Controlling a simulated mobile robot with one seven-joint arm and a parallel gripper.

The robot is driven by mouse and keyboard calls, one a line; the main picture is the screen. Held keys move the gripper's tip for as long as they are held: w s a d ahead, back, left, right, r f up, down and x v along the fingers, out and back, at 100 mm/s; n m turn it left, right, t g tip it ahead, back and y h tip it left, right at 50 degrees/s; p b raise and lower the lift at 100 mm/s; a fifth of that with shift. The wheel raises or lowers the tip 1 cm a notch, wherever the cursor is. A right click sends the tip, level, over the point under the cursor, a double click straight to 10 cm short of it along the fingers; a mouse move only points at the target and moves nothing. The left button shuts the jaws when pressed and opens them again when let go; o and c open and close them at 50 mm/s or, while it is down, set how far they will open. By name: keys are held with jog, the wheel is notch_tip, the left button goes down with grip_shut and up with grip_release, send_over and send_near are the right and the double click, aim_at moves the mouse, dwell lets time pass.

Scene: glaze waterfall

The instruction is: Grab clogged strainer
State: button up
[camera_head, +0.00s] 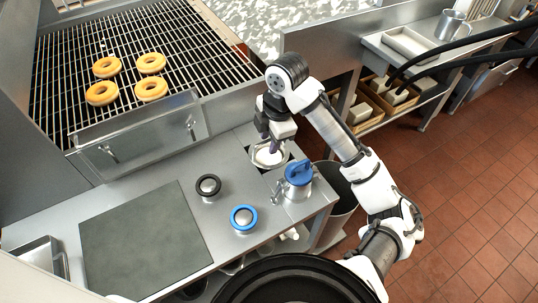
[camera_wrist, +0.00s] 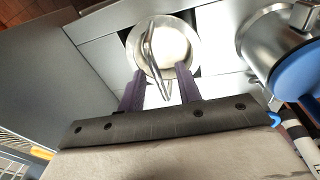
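The clogged strainer (camera_head: 268,155) is a round metal piece full of white matter, set in an opening at the right end of the steel counter. In the wrist view, the strainer (camera_wrist: 178,45) has a thin metal loop handle standing up across it. My gripper (camera_head: 274,144) is right over the strainer, pointing down. In the wrist view, the two purple fingers of my gripper (camera_wrist: 160,84) are apart, with the lower end of the handle between them. I cannot tell whether either finger touches it. Part of the strainer is hidden by my gripper in the head view.
A metal jug with a blue lid (camera_head: 298,174) stands close to the right of the strainer. A black-ringed piece (camera_head: 208,186) and a blue-ringed piece (camera_head: 243,218) lie on the counter. A grey mat (camera_head: 145,240) is at left. Several doughnuts sit on a wire rack (camera_head: 195,50).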

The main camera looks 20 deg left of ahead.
jog(key=shift+w+a+f, duration=0.1)
jog(key=shift+a+f, duration=0.05)
jog(key=shift+f, duration=0.6)
jog(key=shift+a+f, duration=0.15)
jog(key=shift+f, duration=0.6)
jog(key=shift+c, duration=0.2)
grip_shut()
